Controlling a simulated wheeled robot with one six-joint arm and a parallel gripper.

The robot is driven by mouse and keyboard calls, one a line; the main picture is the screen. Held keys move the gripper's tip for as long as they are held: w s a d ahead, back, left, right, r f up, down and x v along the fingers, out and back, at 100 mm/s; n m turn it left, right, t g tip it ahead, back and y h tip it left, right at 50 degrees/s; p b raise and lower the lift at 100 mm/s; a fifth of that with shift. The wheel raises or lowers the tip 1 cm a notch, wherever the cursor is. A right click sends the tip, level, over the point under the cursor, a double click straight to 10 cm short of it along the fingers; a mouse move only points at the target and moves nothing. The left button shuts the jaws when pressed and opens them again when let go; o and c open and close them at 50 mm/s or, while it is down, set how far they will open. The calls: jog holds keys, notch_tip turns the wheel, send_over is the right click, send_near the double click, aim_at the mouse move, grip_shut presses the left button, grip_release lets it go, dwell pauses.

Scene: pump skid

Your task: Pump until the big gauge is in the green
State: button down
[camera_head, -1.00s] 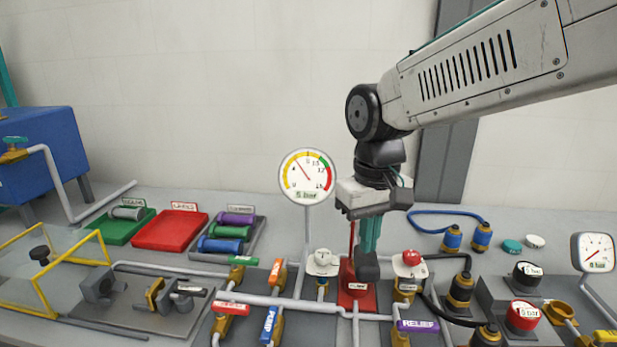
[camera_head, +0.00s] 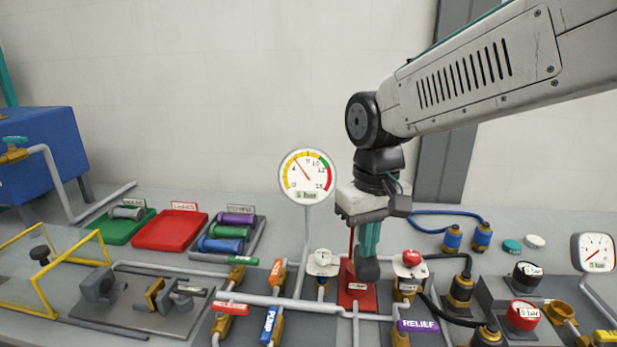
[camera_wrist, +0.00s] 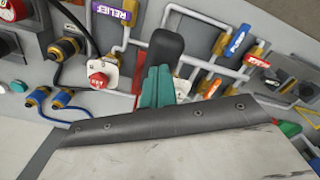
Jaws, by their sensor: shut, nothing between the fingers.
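The big round gauge (camera_head: 308,177) stands on a post behind the pipes. Its needle points up and left, in the yellow band, left of the green band at the upper right. The red pump (camera_head: 356,298) has a thin red upright rod and a black rounded handle grip (camera_head: 368,269). My gripper (camera_head: 369,252) points down at the handle, its teal fingers shut with nothing between them. In the wrist view the fingers (camera_wrist: 157,86) overlap the near end of the black grip (camera_wrist: 166,48); I cannot tell whether they touch. The fingers hide part of the pump.
A white-plated red knob (camera_head: 411,258) stands close right of the pump, a white dial (camera_head: 322,262) close left. The purple RELIEF handle (camera_head: 418,325) and the blue PUMP handle (camera_head: 270,325) are in front. Red tray (camera_head: 170,231) and small gauge (camera_head: 594,252) lie farther off.

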jog(key=shift+f, duration=3.8)
jog(key=shift+r, duration=4.5)
jog(key=shift+f, duration=0.1)
jog(key=shift+f, duration=4.4)
jog(key=shift+r, duration=4.5)
